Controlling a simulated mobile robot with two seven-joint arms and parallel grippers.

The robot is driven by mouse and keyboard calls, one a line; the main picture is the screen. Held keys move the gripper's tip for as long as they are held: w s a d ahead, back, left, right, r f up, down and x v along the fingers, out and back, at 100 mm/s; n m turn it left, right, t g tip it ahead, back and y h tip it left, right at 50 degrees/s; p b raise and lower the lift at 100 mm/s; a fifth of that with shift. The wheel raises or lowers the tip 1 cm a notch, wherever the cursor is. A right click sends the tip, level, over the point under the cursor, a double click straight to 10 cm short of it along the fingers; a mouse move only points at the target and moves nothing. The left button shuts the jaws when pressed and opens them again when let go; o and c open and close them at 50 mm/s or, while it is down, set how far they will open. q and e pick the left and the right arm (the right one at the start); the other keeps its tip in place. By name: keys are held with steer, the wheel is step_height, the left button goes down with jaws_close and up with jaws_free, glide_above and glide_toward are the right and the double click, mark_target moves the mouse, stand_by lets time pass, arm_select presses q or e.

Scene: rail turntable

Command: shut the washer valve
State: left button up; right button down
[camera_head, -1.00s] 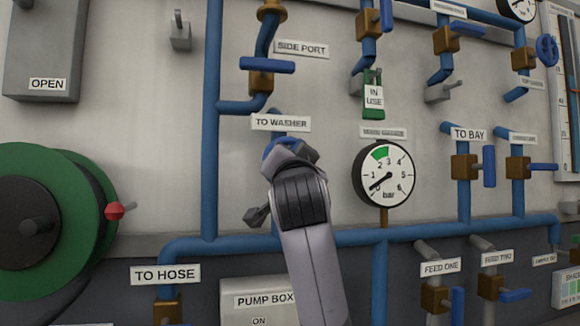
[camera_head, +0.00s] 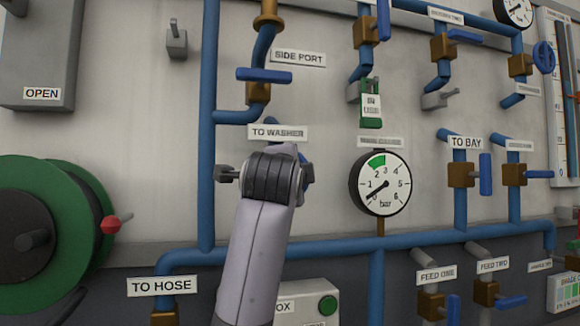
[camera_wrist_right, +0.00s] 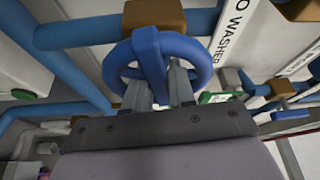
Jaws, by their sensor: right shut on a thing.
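The washer valve's blue handwheel (camera_wrist_right: 201,52) fills the middle of the right wrist view, in front of its brass body (camera_wrist_right: 152,14). My right gripper (camera_wrist_right: 158,88) is shut on the handwheel, its two fingers on either side of a spoke. In the head view my right wrist covers most of the wheel, and only a blue bit of it (camera_head: 307,172) shows at the right. The "TO WASHER" label (camera_head: 277,132) is just above. My left gripper is not in view.
A pressure gauge (camera_head: 391,190) right of my wrist has its needle near 0. The side port's blue lever (camera_head: 264,75) lies crosswise above. A green "IN USE" lock (camera_head: 371,105) hangs at upper right. A green hose reel (camera_head: 75,180) is at left, a pump box (camera_head: 300,290) below.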

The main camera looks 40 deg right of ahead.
steer(key=shift+f+m+p, duration=0.1)
steer(key=shift+m+p, duration=0.3)
steer(key=shift+m, duration=0.3)
steer(key=shift+g+y, duration=0.3)
steer(key=c, duration=1)
jaws_free()
steer(key=shift+c, duration=0.2)
steer(key=shift+s, duration=0.1)
